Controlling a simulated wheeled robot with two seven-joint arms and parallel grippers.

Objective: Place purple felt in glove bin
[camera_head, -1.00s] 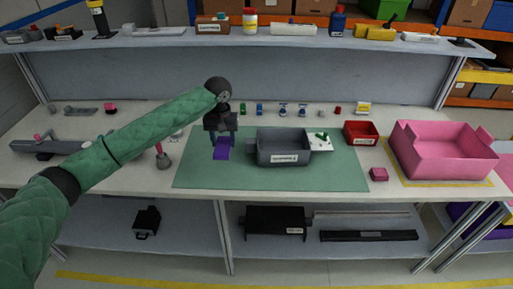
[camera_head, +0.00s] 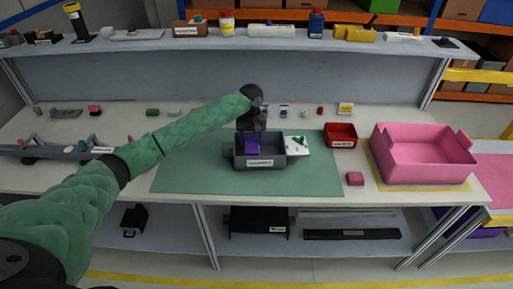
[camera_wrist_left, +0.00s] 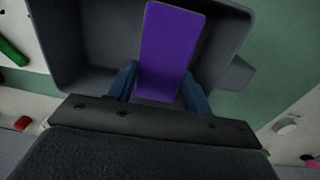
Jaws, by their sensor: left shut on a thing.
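The purple felt (camera_head: 252,147) is a flat rectangular strip. My left gripper (camera_head: 251,131) is shut on it, and the felt hangs below the fingers at the left part of the grey bin (camera_head: 278,161). In the left wrist view the felt (camera_wrist_left: 170,45) sits between the two blue-grey fingers (camera_wrist_left: 159,88), with the grey bin's inside (camera_wrist_left: 95,45) around and behind it. I cannot tell whether the felt touches the bin floor. The bin has a white label on its front, too small to read. My right gripper is not in view.
The bin stands on a green mat (camera_head: 200,175). A white board (camera_head: 297,146) lies right of it. Further right are a red bin (camera_head: 341,136), a small pink block (camera_head: 355,179) and a large pink tub (camera_head: 425,160). Small parts line the table's back. The mat's front is clear.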

